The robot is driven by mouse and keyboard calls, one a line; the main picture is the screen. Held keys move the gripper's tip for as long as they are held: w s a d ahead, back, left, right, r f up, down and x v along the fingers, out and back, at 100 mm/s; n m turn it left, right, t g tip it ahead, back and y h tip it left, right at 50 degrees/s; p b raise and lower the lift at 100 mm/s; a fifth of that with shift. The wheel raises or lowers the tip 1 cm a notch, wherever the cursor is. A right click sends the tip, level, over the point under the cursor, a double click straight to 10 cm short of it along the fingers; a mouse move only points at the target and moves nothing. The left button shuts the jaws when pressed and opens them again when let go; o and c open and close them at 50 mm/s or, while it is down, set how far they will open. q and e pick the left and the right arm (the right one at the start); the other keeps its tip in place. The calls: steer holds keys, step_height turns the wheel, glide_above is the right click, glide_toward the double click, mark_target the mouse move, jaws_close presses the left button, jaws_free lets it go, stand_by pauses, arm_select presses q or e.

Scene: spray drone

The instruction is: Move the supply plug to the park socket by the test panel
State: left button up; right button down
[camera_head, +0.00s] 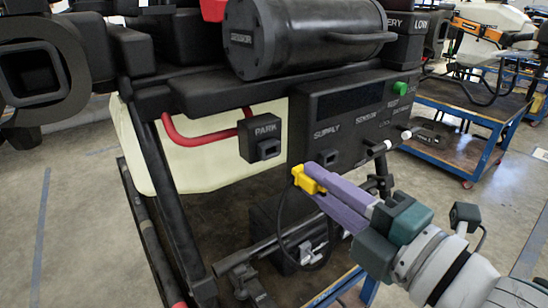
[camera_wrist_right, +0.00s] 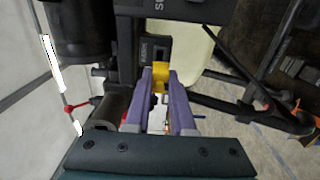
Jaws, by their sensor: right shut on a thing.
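The yellow supply plug (camera_head: 299,178) is in the jaws of my right gripper (camera_head: 318,180), whose purple fingers are shut on it. A thin black cable loops down from the plug. The black park socket (camera_head: 266,145), labelled PARK, is up and left of the plug in the head view, with a visible gap between them. In the right wrist view the yellow plug (camera_wrist_right: 160,72) sits between the fingertips (camera_wrist_right: 168,88), just below the park socket (camera_wrist_right: 156,50). The black test panel (camera_head: 350,110) is above the gripper, with a SUPPLY label. My left gripper is not in view.
A red hose (camera_head: 205,137) runs behind the park socket by a pale tank (camera_head: 160,165). A black cylinder (camera_head: 300,35) sits above. Black frame tubes (camera_head: 175,210) stand at left. A blue cart (camera_head: 455,135) is at the right. Open floor shows lower left.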

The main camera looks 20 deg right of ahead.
mark_target(299, 167)
steer(key=shift+b+x, duration=0.6)
steer(key=shift+x, duration=1.35)
steer(key=shift+w+a, duration=0.15)
steer(key=shift+w, duration=0.1)
steer(key=shift+b+x, duration=0.55)
steer(key=shift+x, duration=0.65)
steer(key=c, duration=0.7)
jaws_free()
